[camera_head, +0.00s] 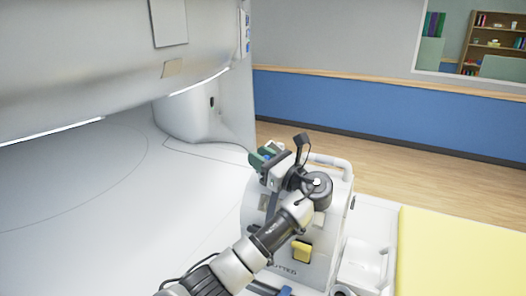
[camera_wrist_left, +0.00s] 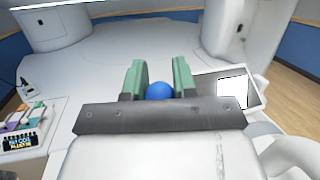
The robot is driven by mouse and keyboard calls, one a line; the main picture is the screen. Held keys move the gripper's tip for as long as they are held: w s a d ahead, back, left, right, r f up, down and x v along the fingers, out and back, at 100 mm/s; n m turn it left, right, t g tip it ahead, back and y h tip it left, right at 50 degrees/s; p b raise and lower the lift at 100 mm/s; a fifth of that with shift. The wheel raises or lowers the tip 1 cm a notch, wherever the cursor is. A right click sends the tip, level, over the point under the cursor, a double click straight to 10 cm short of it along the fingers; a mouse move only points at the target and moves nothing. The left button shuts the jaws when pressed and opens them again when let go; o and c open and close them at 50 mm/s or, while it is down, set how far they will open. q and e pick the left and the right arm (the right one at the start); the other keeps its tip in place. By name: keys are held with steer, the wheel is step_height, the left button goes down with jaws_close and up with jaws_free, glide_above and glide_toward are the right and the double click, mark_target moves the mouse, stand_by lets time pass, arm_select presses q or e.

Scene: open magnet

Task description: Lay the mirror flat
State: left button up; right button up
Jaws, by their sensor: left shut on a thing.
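My left gripper (camera_head: 267,157) has green fingers and is above the white rounded unit in the head view. In the left wrist view the fingers (camera_wrist_left: 158,80) stand on either side of a blue ball-shaped knob (camera_wrist_left: 159,90) and are shut on it. What the knob is fixed to is hidden behind the gripper body. A grey-framed panel with a bright white patch (camera_wrist_left: 232,88), possibly the mirror, lies tilted just right of the fingers in the wrist view. I cannot make out the mirror in the head view. My right gripper is not in view.
The white scanner bed surface (camera_head: 70,190) is wide and clear on the left, under the large magnet housing (camera_head: 90,60). A yellow pad (camera_head: 460,255) lies at right. The left wrist view shows a side surface with colourful items (camera_wrist_left: 22,122) at left.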

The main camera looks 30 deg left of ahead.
arm_select(q)
steer(key=h+p, duration=0.1)
steer(key=p, duration=0.1)
steer(key=a+n+h+p, duration=0.1)
steer(key=h+p, duration=0.1)
steer(key=p, duration=0.1)
steer(key=h+p, duration=0.2)
steer(key=p, duration=0.1)
steer(key=shift+a+r+g, duration=0.25)
steer(key=shift+a+g, duration=0.15)
steer(key=shift+a+f+n+h+p, duration=0.3)
steer(key=shift+h+p, duration=0.2)
steer(key=shift+p, duration=0.55)
steer(key=o, duration=0.9)
steer(key=shift+s, duration=0.1)
steer(key=shift+d, duration=0.1)
